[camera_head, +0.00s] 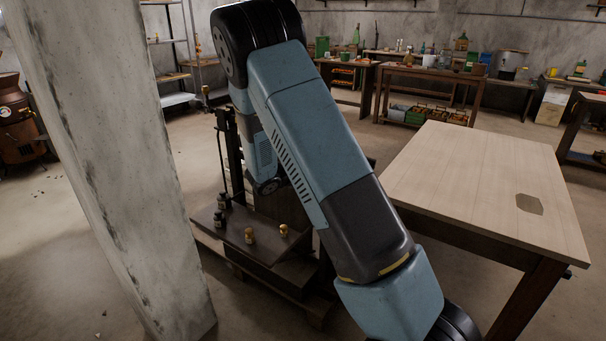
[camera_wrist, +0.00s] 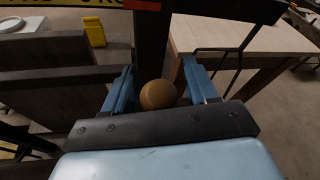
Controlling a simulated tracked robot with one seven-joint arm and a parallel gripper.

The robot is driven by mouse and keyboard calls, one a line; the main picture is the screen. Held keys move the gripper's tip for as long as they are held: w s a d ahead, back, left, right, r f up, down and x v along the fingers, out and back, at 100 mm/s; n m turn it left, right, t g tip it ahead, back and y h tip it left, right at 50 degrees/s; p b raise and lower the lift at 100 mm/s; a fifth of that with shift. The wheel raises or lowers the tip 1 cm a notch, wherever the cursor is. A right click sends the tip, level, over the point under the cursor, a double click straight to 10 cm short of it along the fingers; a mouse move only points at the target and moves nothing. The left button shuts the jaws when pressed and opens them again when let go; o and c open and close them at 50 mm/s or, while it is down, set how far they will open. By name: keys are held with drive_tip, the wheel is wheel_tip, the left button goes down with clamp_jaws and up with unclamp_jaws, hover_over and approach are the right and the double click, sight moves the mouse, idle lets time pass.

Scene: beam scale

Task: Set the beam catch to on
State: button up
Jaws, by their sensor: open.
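The beam scale (camera_head: 262,238) stands behind my arm in the head view, and my arm hides much of it. In the wrist view a round tan knob (camera_wrist: 158,95) shows between the two blue fingers of my gripper (camera_wrist: 160,78). The fingers are open, one on each side of the knob, with a gap visible on the right. Whether the left finger touches it is unclear. I cannot tell for certain that this knob is the beam catch. A dark upright post (camera_wrist: 151,45) rises behind the knob. My gripper is out of sight in the head view.
A pale-topped table (camera_head: 470,175) stands right of the scale. A concrete pillar (camera_head: 110,170) stands at the left. Small weights (camera_head: 249,236) sit on the scale's dark platform. The wrist view shows a yellow-and-black strip (camera_wrist: 60,22) at the top and a thin dark rod (camera_wrist: 240,55) at right.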

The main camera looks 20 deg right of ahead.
drive_tip(key=v, duration=1.3)
drive_tip(key=shift+s+a, duration=0.2)
drive_tip(key=shift+a, duration=0.15)
drive_tip(key=shift+r, duration=0.1)
drive_tip(key=shift+c, duration=0.3)
